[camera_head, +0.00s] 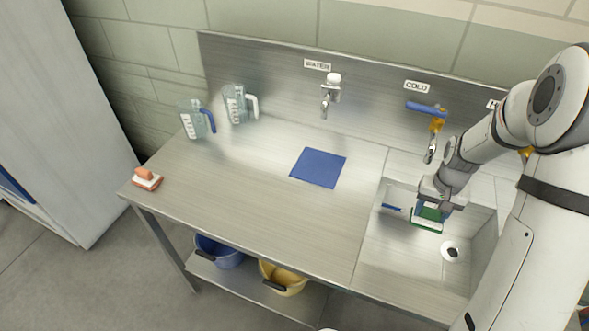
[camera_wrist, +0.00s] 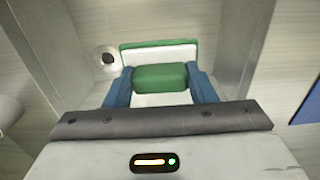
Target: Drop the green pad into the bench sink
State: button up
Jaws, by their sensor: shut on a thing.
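The green pad (camera_wrist: 160,77) has a green grip block on a white layer with a green edge. My gripper (camera_head: 434,208) is shut on its grip block; the two blue fingers (camera_wrist: 160,84) press on its left and right sides in the wrist view. In the head view the green pad (camera_head: 427,223) hangs below the gripper, inside the outline of the bench sink (camera_head: 405,235). The sink's drain (camera_head: 450,251) lies to the right of the pad, and also shows in the wrist view (camera_wrist: 108,58). I cannot tell whether the pad touches the sink floor.
A cold tap (camera_head: 432,150) stands behind the sink, close to my arm. A blue mat (camera_head: 318,167) lies on the bench to the left. Two jugs (camera_head: 238,105) and an orange pad (camera_head: 146,179) stand further left. Blue (camera_head: 218,252) and yellow (camera_head: 284,277) buckets sit below.

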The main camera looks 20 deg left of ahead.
aim_at(427, 223)
jog(key=shift+d, duration=0.15)
jog(key=shift+f+b, duration=0.35)
jog(key=shift+b, duration=0.75)
jog(key=shift+s+f+b, duration=0.1)
jog(key=shift+s+b, duration=0.15)
jog(key=shift+b, duration=0.6)
jog(key=shift+s+b, duration=0.35)
jog(key=shift+b, duration=0.6)
jog(key=shift+f+b, duration=1.85)
jog(key=shift+f, duration=0.85)
